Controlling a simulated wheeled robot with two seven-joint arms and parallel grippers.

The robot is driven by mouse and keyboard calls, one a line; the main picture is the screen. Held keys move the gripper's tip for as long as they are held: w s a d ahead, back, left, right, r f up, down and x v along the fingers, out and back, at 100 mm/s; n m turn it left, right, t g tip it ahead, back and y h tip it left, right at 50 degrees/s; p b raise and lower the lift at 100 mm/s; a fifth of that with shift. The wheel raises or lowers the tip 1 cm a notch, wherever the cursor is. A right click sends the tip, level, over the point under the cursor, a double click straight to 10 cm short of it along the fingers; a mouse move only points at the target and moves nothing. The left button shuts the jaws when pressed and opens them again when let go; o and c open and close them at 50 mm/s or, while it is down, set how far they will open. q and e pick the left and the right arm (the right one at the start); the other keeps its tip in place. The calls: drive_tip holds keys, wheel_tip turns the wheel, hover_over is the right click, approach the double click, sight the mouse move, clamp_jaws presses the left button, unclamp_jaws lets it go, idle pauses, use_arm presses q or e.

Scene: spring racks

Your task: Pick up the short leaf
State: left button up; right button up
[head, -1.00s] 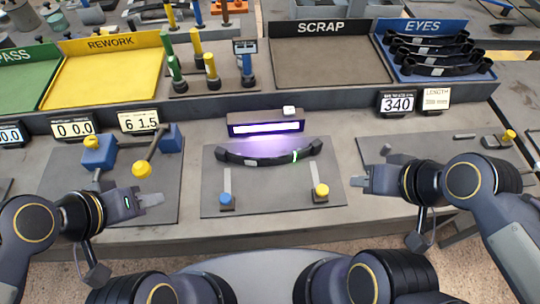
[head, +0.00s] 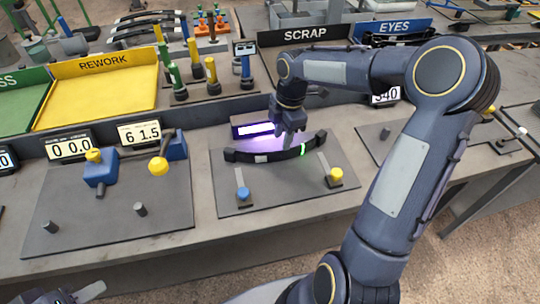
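A black curved leaf (head: 262,157) with a pale label and a green mark lies on the grey plate (head: 235,205), below the purple-lit bar (head: 240,130). My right gripper (head: 289,143) points down at the leaf's back edge, right of its middle. The fingertips overlap the leaf in the picture; I cannot tell whether they touch or grip it. My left gripper (head: 92,292) is at the bottom left edge, only partly visible, away from the leaf.
A blue-knobbed post (head: 243,193) and a yellow-knobbed post (head: 336,175) stand on the plate in front of the leaf. A gauge fixture (head: 100,170) is to the left. The yellow REWORK tray (head: 95,95) and SCRAP bin lie behind. My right arm hides much of the right side.

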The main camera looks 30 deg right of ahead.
sight(281, 151)
wheel_tip(281, 151, down, 6)
drive_tip(key=shift+a+f+p, duration=0.1)
drive_tip(key=shift+f+p, duration=0.15)
drive_tip(key=shift+p, duration=0.1)
drive_tip(key=shift+c, duration=0.2)
drive_tip(key=shift+r, duration=0.1)
clamp_jaws()
